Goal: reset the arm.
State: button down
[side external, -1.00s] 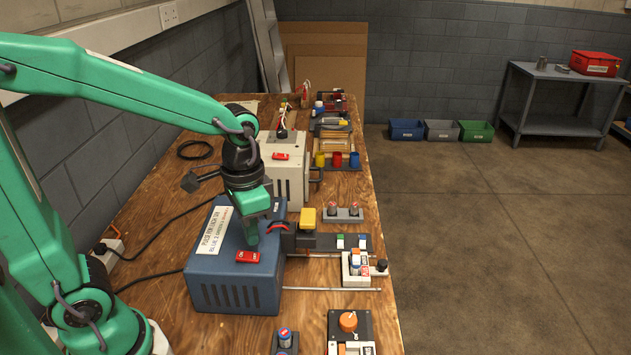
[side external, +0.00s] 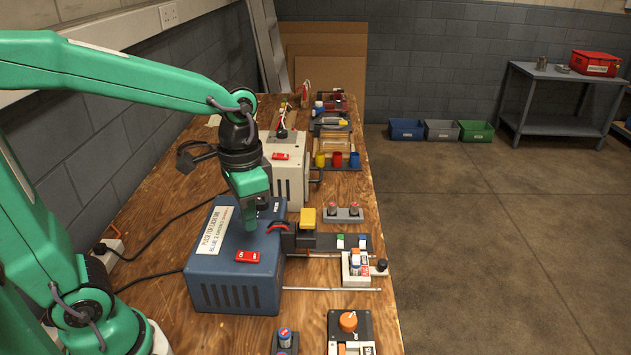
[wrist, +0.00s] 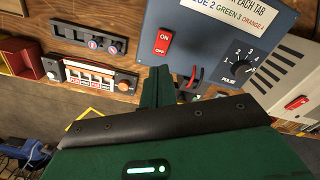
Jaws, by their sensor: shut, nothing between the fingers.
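My gripper (side external: 251,222) is shut and empty. It hangs from my green arm just above the blue pulse box (side external: 232,288), near the box's red ON/OFF switch (side external: 248,256). In the wrist view, my shut green fingers (wrist: 157,88) show in the middle. The red switch (wrist: 164,42) stands just above them there, on the blue box's face (wrist: 208,45). A gap seems to lie between the fingertips and the box, but I cannot tell its size.
A yellow-topped clamp (side external: 307,217) stands right of the box. Beige charger case (side external: 291,180) is behind it. A holder with small cells (side external: 356,268) sits on rails at right. Several bins (side external: 442,130) are on the floor beyond. The bench's left strip is mostly clear.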

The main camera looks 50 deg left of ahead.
jog(key=s+a+r+n+t, duration=0.3)
jog(key=s+r+t, duration=0.1)
jog(key=s+t, duration=0.1)
jog(key=shift+s+a+r+t, duration=0.15)
jog(key=shift+s+r+t, duration=0.05)
jog(key=shift+s+t, duration=0.15)
dwell(0.4)
dwell(1.1)
